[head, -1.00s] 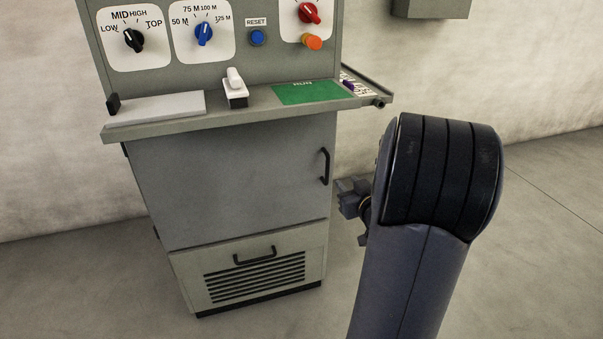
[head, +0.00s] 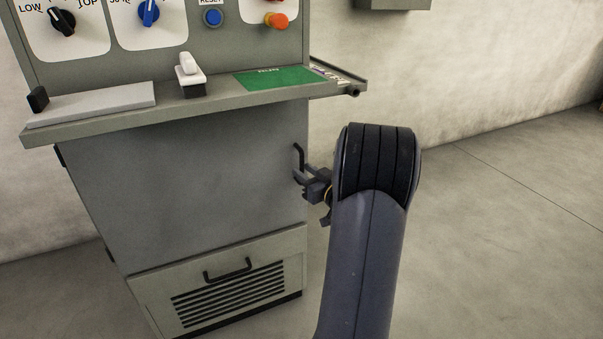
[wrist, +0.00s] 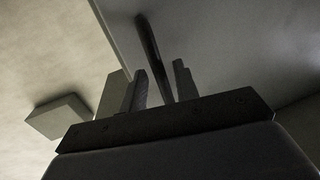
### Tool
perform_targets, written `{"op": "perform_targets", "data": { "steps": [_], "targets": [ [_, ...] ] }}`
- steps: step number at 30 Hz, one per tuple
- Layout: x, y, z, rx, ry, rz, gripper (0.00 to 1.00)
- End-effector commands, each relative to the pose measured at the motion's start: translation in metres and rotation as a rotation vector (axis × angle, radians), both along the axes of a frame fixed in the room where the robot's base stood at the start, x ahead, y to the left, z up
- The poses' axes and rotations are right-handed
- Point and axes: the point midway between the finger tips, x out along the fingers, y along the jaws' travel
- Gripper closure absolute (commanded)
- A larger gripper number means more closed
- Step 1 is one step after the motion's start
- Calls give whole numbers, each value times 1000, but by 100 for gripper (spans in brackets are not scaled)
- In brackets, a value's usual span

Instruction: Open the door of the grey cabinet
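The grey cabinet (head: 165,108) stands ahead, with its grey door (head: 185,190) shut below the ledge. The black upright door handle (head: 299,155) is at the door's right edge. My gripper (head: 300,174) is at the lower part of this handle, coming from the right. In the wrist view the handle (wrist: 152,50) runs down between the two spread fingers of my gripper (wrist: 162,82), with a gap visible on each side. The fingers look open and not closed on it. The handle's lower end is hidden behind my gripper.
Below the door is a vented panel (head: 235,291) with its own black handle (head: 228,270). The ledge above holds a white switch (head: 189,75) and a green plate (head: 273,78); a side shelf (head: 340,77) sticks out right. Floor at the right is clear.

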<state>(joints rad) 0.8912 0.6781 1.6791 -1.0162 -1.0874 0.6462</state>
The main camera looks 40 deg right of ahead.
Motion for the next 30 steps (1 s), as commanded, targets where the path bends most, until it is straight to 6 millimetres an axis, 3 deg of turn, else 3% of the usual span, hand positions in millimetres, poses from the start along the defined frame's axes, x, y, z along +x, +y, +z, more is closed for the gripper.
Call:
{"op": "perform_targets", "data": {
  "steps": [6,15,25,30],
  "targets": [
    [18,-1,-1,0,0,0,71],
    [20,-1,0,1,0,-1,71],
    [19,-1,0,0,0,-1,98],
    [19,-1,0,0,0,-1,100]
  ]
}}
